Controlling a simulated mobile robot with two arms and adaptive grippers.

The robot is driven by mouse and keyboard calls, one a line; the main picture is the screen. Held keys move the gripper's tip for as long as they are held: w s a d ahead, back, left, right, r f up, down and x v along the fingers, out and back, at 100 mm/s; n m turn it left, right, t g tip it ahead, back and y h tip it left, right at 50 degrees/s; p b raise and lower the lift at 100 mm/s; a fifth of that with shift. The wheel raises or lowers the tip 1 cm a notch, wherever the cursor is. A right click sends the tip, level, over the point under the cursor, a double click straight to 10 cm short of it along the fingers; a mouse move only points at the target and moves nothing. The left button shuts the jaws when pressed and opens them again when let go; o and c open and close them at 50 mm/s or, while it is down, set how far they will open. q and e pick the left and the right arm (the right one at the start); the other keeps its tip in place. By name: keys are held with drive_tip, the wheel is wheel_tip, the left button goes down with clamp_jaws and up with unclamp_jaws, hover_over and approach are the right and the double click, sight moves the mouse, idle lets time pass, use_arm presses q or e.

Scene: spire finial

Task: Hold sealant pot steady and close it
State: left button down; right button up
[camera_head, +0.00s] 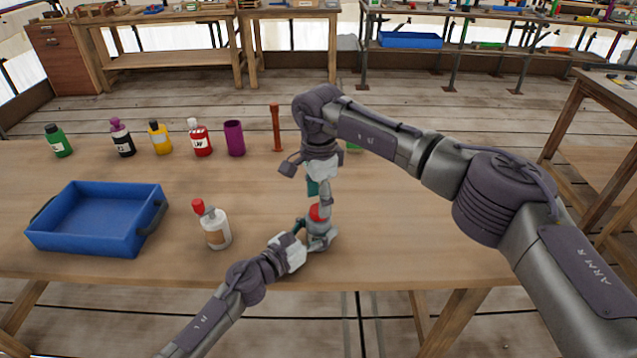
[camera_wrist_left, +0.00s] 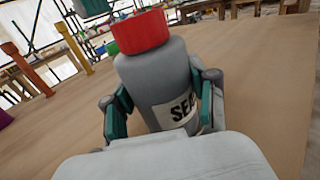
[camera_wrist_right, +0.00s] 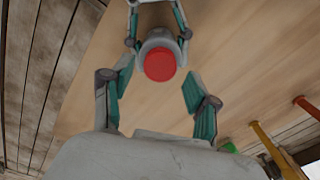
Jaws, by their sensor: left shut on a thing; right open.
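The sealant pot (camera_head: 317,228) is grey with a red lid (camera_head: 318,211) and stands upright near the table's front edge. In the left wrist view the pot (camera_wrist_left: 155,85) shows a white label reading "SEA", partly hidden by a finger. The red lid (camera_wrist_left: 141,32) sits on top; I cannot tell how tight it is. My left gripper (camera_wrist_left: 160,110) is shut around the pot's body. My right gripper (camera_head: 318,190) points down above the lid, open and empty. In the right wrist view the lid (camera_wrist_right: 160,64) lies ahead between its fingers (camera_wrist_right: 155,92), apart from them.
A white bottle with a red cap (camera_head: 215,230) stands left of the pot on the wooden table (camera_head: 420,245). A blue tray (camera_head: 85,238) is further left. Several bottles, a purple cup (camera_head: 234,138) and an orange post (camera_head: 276,128) line the back. The table's right side is clear.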

drive_tip(key=shift+f, duration=1.3)
drive_tip(key=shift+c, duration=0.3)
clamp_jaws()
drive_tip(key=m, duration=0.3)
drive_tip(key=shift+m, duration=0.3)
drive_tip(key=m, duration=0.8)
drive_tip(key=shift+m, duration=0.3)
drive_tip(key=m, duration=0.3)
drive_tip(key=shift+o, duration=1.1)
unclamp_jaws()
drive_tip(key=shift+r, duration=0.1)
